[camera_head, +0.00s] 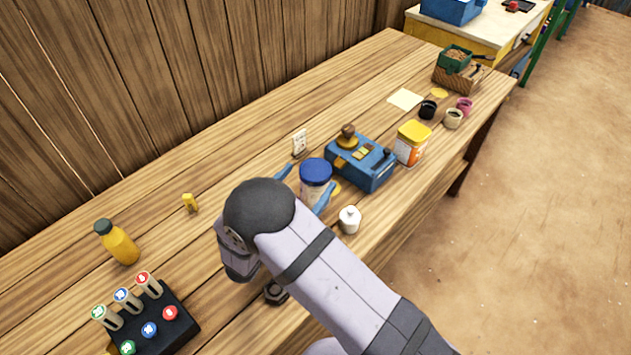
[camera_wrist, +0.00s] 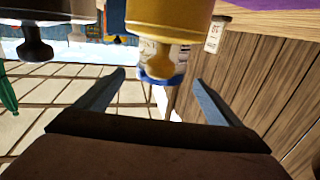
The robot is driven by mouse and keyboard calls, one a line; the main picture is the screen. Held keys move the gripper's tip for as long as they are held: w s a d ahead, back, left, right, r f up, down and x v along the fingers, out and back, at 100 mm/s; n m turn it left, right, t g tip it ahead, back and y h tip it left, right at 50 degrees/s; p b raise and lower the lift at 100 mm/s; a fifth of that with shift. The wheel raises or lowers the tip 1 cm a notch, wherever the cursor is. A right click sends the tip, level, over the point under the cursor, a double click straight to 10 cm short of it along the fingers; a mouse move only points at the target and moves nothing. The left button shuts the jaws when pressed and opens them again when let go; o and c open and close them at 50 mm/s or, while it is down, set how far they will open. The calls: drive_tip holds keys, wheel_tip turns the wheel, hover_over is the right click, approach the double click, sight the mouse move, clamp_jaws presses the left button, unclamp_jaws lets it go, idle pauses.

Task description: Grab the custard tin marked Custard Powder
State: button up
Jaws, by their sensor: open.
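A tin with a blue lid (camera_head: 315,170) and a pale body stands on the bench. Its blue and white surface also shows in the wrist view (camera_wrist: 180,79), partly hidden by a yellow knobbed object (camera_wrist: 170,22). A second tin with a yellow lid and orange-white label (camera_head: 411,145) stands to the right. I cannot read either label, so I cannot tell which is the custard tin. My gripper (camera_head: 304,185) is open, with its blue fingers to either side of the blue-lidded tin in the head view; both fingers show in the wrist view (camera_wrist: 160,76). Contact is not visible.
A blue scale (camera_head: 361,164) stands between the tins. A yellow bottle (camera_head: 117,243) and black stamp rack (camera_head: 160,322) are at left. Small pots (camera_head: 453,118) stand at far right. A plank wall runs behind.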

sight(315, 169)
drive_tip(key=shift+w, duration=0.1)
drive_tip(key=shift+p+x, duration=0.8)
drive_tip(key=shift+x, duration=1.65)
drive_tip(key=shift+c, duration=0.3)
drive_tip(key=c, duration=1.7)
drive_tip(key=shift+c, duration=0.2)
drive_tip(key=shift+r, duration=0.2)
